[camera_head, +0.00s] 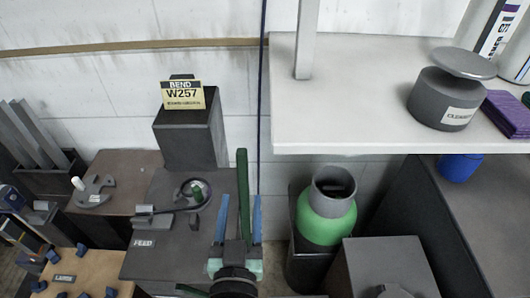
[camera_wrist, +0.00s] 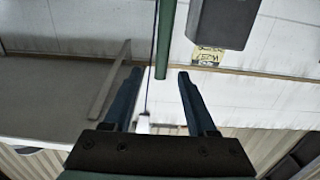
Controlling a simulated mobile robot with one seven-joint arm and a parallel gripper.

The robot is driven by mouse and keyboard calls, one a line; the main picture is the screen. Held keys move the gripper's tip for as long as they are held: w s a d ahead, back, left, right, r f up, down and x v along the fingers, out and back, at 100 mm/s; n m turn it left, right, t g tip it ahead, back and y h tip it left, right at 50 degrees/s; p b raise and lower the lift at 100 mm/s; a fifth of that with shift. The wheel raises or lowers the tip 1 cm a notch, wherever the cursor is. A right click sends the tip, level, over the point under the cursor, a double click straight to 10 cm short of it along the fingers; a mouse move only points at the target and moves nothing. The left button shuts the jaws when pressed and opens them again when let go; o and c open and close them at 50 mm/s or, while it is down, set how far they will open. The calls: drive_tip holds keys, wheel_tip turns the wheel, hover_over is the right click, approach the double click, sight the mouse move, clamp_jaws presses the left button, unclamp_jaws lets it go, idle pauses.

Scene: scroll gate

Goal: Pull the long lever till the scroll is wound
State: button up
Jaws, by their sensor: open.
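A long green lever (camera_head: 242,180) stands upright in the head view, in front of the dark machine. In the wrist view the green lever (camera_wrist: 166,38) comes down from the top edge and ends near the fingertips, between the two finger lines. My gripper (camera_head: 241,198) has its blue fingers apart, one on each side of the lever in the head view. It also shows in the wrist view (camera_wrist: 159,74), open, with a gap on both sides of the lever. I cannot tell the lever's depth between the fingers. I cannot make out the scroll; the lever's base is hidden behind my gripper.
A dark box bears a yellow "BEND W257" sign (camera_head: 183,95). A thin dark cord (camera_head: 262,100) hangs close right of the lever. A white shelf (camera_head: 330,135) juts out at the upper right, above a green-and-grey bottle (camera_head: 325,222). A tan tray (camera_head: 75,262) is at lower left.

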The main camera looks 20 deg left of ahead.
sight(243, 160)
drive_tip(key=x, duration=0.6)
drive_tip(key=p+x, duration=0.1)
drive_tip(key=x, duration=0.5)
drive_tip(key=shift+a+r, duration=0.15)
drive_tip(key=shift+r, duration=0.1)
clamp_jaws()
idle(1.2)
